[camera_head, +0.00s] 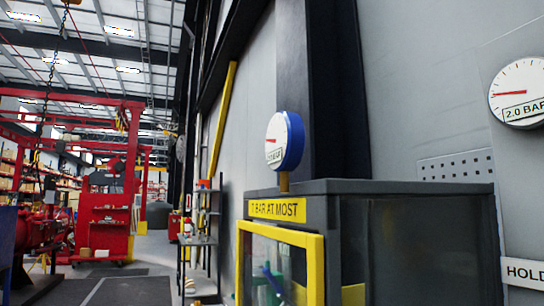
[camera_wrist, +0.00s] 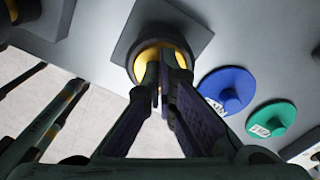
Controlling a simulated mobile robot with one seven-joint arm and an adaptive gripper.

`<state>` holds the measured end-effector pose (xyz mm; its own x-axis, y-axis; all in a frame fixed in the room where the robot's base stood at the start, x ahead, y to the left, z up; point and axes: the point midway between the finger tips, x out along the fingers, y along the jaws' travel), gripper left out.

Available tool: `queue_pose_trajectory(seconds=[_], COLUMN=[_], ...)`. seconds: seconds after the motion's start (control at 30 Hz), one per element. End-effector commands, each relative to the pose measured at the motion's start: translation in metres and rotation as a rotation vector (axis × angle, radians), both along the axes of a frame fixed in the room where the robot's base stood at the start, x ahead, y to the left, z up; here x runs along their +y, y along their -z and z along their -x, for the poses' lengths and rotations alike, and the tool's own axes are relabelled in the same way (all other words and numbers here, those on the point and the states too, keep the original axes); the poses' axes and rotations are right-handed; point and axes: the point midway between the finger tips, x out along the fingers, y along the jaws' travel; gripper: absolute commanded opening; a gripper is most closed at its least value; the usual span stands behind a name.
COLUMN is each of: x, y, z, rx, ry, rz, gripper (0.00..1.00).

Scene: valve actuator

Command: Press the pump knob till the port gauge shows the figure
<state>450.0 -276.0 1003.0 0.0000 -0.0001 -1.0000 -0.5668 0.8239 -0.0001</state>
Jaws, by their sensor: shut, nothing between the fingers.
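In the wrist view my gripper (camera_wrist: 162,90) is shut and empty. Its fingertips are in front of a round yellow part with a dark collar (camera_wrist: 160,42) on a grey square plate. I cannot tell whether they touch it, or whether it is the pump knob. A blue round knob (camera_wrist: 228,90) and a green one (camera_wrist: 271,120) sit to its right, with labels too small to read. In the head view a blue-rimmed gauge (camera_head: 284,141) stands on a dark cabinet, its red needle pointing left. A wall gauge (camera_head: 517,92) marked "2.0 BAR" also has its needle pointing left. My gripper is not visible there.
The dark cabinet (camera_head: 415,188) has a yellow-framed window (camera_head: 281,234) and a yellow label (camera_head: 277,209) ending "BAR AT MOST". A partly cut-off "HOLD" sign (camera_head: 524,272) is at the right edge. Shelving (camera_head: 201,240) and red machinery stand at the left.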

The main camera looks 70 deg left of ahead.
Motion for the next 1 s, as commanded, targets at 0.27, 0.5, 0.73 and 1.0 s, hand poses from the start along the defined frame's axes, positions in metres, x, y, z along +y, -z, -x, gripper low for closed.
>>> queue_pose_trajectory(seconds=[0.27, 0.5, 0.73, 1.0], x=[0.000, 0.000, 0.000, 0.000], y=[-0.019, -0.034, -0.049, -0.064], z=[0.000, 0.001, 0.001, 0.000], rx=[0.001, 0.001, 0.002, -0.001], ry=[0.002, 0.003, 0.002, 0.000], rz=[-0.002, -0.002, -0.001, -0.001], gripper=[0.00, 0.00, 0.00, 0.00])
